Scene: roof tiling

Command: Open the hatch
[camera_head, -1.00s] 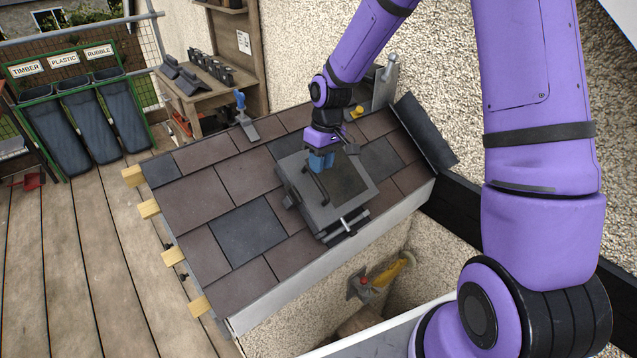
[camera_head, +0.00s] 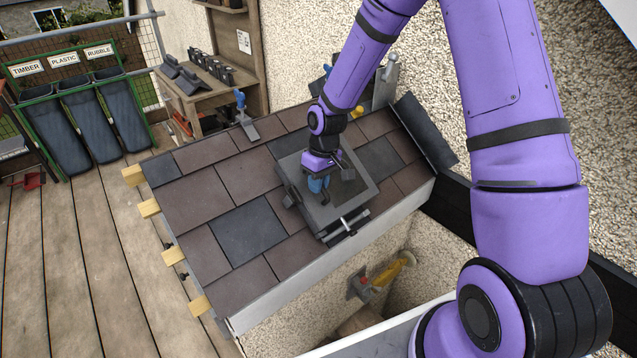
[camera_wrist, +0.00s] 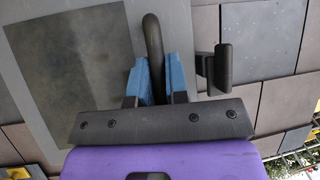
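The hatch (camera_head: 362,193) is a grey framed square with a darker pane, set in the tiled roof. It lies flat on its frame, looking closed. My gripper (camera_head: 319,186) is over its left part, pointing down. In the wrist view the blue fingers of my gripper (camera_wrist: 158,80) stand on either side of a dark curved bar handle (camera_wrist: 153,42) on the hatch lid (camera_wrist: 178,40). A gap seems to show between handle and fingers on one side; whether they press on it is hard to tell. A dark latch-like block (camera_wrist: 221,69) sits at the lid's edge.
Brown and slate tiles (camera_head: 245,235) surround the hatch. A blue-handled tool (camera_head: 244,115) lies near the roof's upper left edge. A raised dark flashing strip (camera_head: 426,130) stands at the right. A workbench (camera_head: 205,95) and waste bins (camera_head: 90,128) are behind.

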